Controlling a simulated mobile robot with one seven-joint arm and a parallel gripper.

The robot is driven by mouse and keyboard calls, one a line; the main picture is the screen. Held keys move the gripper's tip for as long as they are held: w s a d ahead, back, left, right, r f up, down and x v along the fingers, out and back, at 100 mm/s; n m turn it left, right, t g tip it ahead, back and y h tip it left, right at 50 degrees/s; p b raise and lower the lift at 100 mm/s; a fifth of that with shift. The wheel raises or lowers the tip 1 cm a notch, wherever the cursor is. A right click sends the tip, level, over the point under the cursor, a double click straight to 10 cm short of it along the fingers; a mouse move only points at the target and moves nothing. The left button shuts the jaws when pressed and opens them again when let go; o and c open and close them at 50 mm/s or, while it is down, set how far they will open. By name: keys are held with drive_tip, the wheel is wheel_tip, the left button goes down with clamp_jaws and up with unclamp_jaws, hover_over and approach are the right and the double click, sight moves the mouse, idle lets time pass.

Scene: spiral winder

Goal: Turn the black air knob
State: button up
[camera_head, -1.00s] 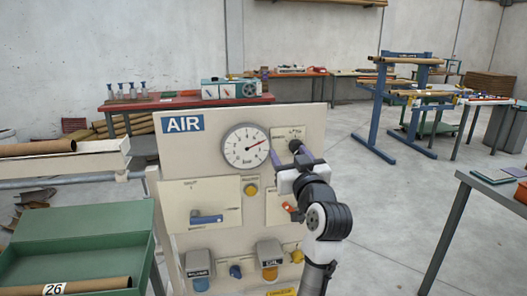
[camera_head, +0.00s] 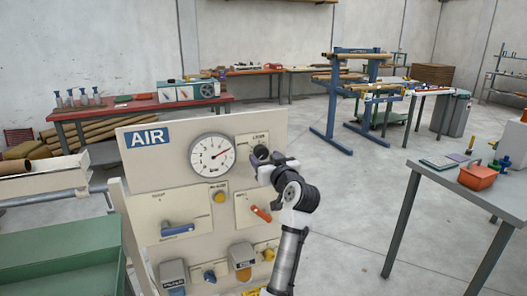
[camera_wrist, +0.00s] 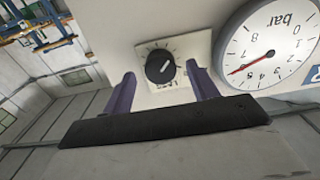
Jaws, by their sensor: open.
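The black air knob (camera_wrist: 160,67) is round with a pale pointer line and sits on a light dial plate, shown rotated in the wrist view. It also shows in the head view (camera_head: 261,152), at the upper right of the panel beside the gauge. My gripper (camera_wrist: 159,70) is open, with one purple finger on each side of the knob. In the head view my gripper (camera_head: 258,161) is at the knob and partly covers its plate. I cannot tell whether the fingers touch the knob.
The cream AIR panel (camera_head: 160,175) carries a round bar gauge (camera_head: 212,155), a blue handle (camera_head: 178,230), a red-orange handle (camera_head: 261,214) and a yellow button (camera_head: 219,197). A grey table (camera_head: 475,195) with a red-orange bin (camera_head: 478,177) stands at right. Open floor lies between.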

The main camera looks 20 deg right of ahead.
drive_tip(key=shift+w, duration=1.2)
drive_tip(key=c, duration=1)
drive_tip(key=m+p, duration=0.1)
drive_tip(key=m, duration=0.3)
drive_tip(key=shift+a, duration=0.15)
drive_tip(key=shift+m+p, duration=0.6)
drive_tip(key=shift+m, duration=1)
